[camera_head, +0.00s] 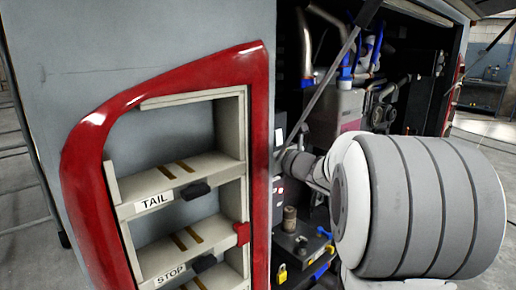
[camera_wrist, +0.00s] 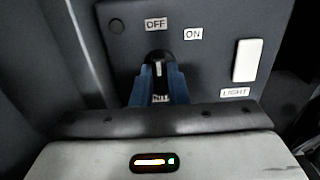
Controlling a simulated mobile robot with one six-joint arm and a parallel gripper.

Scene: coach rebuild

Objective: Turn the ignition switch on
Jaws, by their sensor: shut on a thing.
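The ignition switch (camera_wrist: 159,58) is a black rotary knob with a white mark on a dark panel (camera_wrist: 215,60) in the wrist view. Its mark points up, towards the OFF label (camera_wrist: 156,24). The ON label (camera_wrist: 193,34) is up and to the right of the knob. My gripper (camera_wrist: 160,78) has its two blue fingers on either side of the knob and is shut on it. A label below the knob is partly hidden by the fingers. In the head view, my arm enters the engine bay, and the switch and gripper are hidden.
A white rocker switch (camera_wrist: 247,60) marked LIGHT (camera_wrist: 235,93) is to the right on the panel. In the head view, a red-framed lamp recess (camera_head: 85,165) with TAIL and STOP shelves stands left of the bay.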

